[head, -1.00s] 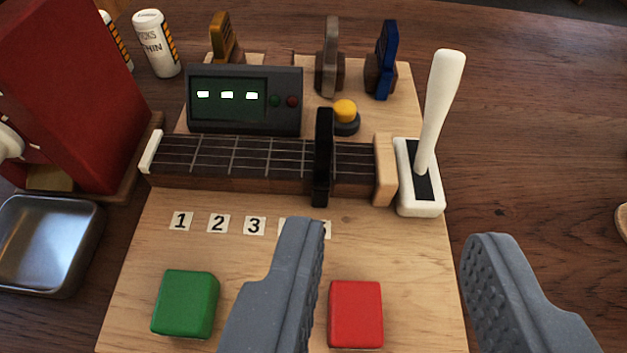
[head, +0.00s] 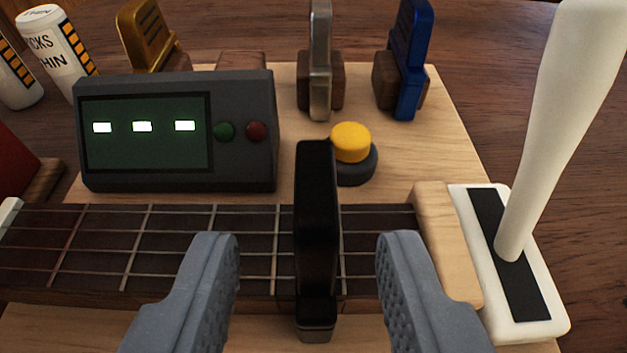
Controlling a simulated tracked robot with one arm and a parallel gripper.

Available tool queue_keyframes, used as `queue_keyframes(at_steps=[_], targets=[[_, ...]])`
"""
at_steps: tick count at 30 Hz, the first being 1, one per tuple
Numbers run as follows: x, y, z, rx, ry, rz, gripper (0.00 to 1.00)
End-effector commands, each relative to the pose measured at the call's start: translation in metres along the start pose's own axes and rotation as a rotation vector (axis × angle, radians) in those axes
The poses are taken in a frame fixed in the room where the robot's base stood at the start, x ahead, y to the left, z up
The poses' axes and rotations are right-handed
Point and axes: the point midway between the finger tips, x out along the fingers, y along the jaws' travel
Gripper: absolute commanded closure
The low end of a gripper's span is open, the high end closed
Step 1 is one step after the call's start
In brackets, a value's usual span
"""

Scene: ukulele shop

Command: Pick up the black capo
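The black capo (head: 316,225) stands upright across the dark fretboard (head: 180,240), near its right end. My gripper (head: 308,245) is open, with one grey finger on each side of the capo. There is a visible gap between the capo and each finger, and neither finger appears to touch it. The capo's lower end shows at the near edge of the fretboard. No part of the capo is hidden by the fingers.
A white lever (head: 560,130) rises from its base just right of the fretboard. Behind stand a display box (head: 262,100), a yellow button (head: 350,142), and gold (head: 150,40), silver (head: 320,60) and blue (head: 412,60) capos on wooden holders.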

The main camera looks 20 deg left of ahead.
Motion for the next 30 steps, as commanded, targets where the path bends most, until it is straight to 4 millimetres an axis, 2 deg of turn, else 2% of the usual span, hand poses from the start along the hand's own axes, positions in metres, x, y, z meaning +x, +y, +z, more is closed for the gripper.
queue_keyframes(at_steps=[8, 16, 21, 30], targets=[[0.013, -0.001, -0.002, 0.001, 0.0, -0.001, 0.63], [0.044, 0.002, -0.007, 0.001, -0.003, -0.002, 0.63], [0.058, 0.002, -0.008, -0.001, 0.0, 0.0, 0.63], [0.06, 0.002, -0.008, 0.0, 0.0, -0.001, 0.63]])
